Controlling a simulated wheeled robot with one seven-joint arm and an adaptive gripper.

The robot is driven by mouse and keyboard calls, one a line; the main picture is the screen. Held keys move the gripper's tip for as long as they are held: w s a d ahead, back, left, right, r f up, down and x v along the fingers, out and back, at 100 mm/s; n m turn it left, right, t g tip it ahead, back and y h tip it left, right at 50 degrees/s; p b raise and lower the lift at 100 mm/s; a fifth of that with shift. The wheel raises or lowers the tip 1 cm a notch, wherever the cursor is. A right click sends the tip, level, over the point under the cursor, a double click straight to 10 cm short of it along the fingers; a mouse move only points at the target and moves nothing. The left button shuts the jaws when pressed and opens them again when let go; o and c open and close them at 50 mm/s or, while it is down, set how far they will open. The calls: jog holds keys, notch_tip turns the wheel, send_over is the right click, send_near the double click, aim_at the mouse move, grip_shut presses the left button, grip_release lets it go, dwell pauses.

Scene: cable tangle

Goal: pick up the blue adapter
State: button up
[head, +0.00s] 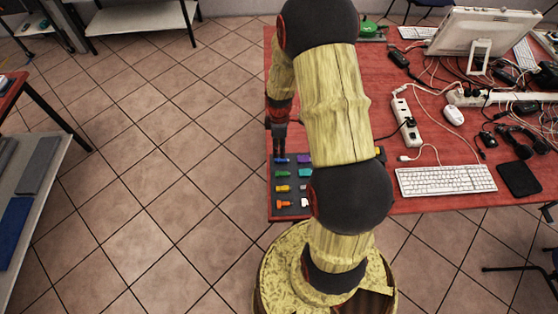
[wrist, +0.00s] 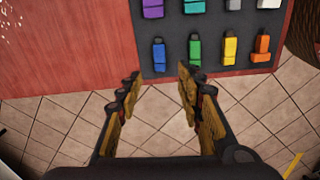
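The blue adapter (wrist: 159,57) lies on a dark grey mat (wrist: 175,32), at the near-left end of a row of coloured adapters in the wrist view. In the head view the blue adapter (head: 282,160) is at the mat's far left, just below my gripper's tip. My gripper (wrist: 157,78) is open and empty, its two fingers spread apart, with the blue adapter ahead of the gap between them. In the head view my gripper (head: 279,148) points down over the table's left edge. I cannot tell its exact height.
Green (wrist: 195,52), yellow (wrist: 230,48) and orange (wrist: 262,46) adapters continue the row. Purple (wrist: 153,8) and teal (wrist: 194,6) ones lie behind. On the red table (head: 440,150), a power strip (head: 406,122), keyboard (head: 446,180) and tangled cables lie to the right.

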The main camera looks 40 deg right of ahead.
aim_at(279, 159)
jog(key=shift+a+f, duration=0.1)
jog(key=shift+f, duration=0.2)
jog(key=shift+w+f+b, duration=0.1)
jog(key=shift+f+b, duration=0.9)
jog(key=shift+f, duration=2.6)
jog(key=c, duration=0.3)
grip_shut()
